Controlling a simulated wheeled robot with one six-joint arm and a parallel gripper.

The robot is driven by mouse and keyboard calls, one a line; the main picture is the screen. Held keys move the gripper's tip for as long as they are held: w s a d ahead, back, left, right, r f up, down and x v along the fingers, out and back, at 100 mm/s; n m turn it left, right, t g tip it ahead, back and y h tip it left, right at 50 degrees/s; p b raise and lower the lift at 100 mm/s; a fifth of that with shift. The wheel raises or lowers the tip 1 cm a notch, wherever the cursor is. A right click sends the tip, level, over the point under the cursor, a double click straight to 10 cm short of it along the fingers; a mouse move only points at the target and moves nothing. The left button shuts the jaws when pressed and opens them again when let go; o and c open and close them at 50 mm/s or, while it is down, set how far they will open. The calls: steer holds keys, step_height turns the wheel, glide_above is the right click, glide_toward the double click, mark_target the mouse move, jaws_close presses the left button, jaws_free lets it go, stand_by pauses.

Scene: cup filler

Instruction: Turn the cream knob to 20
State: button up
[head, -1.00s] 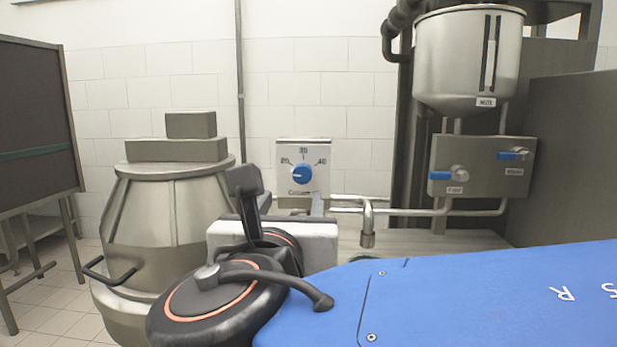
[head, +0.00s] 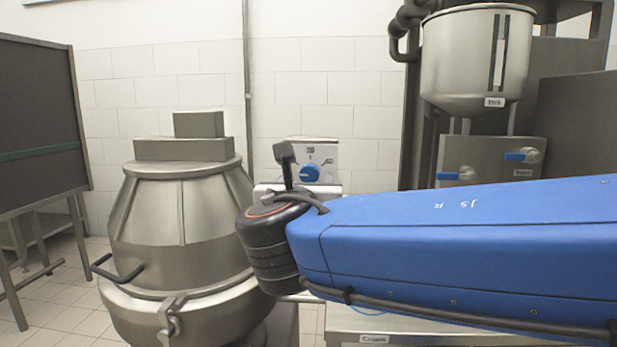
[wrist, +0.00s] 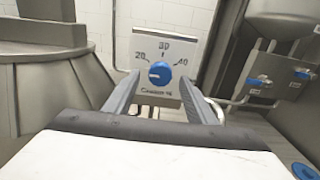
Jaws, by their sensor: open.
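The task's knob is a blue dial (wrist: 160,73) on a white panel (wrist: 180,45) marked 20, 30 and 40, with a small caption below that looks like "Cream %". A pale mark shows on the dial's left side, toward the 20 side. In the head view the dial (head: 311,174) is partly behind my arm's end. My gripper (wrist: 158,80) is open in the wrist view, one finger left and one right of the dial in the picture. I see no contact; the depth gap is hard to tell. In the head view one dark finger (head: 284,158) shows left of the dial.
A large metal vessel (head: 180,215) stands to the left of my arm. A steel hopper (head: 475,65) and a box with blue-handled valves (head: 500,160) are to the right. A metal counter (head: 345,320) lies below my arm.

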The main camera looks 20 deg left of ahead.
mark_target(309, 175)
steer(key=shift+x, duration=1.55)
steer(key=c, duration=1.1)
steer(key=shift+o, duration=0.3)
steer(key=shift+m, duration=3.1)
steer(key=o, duration=1)
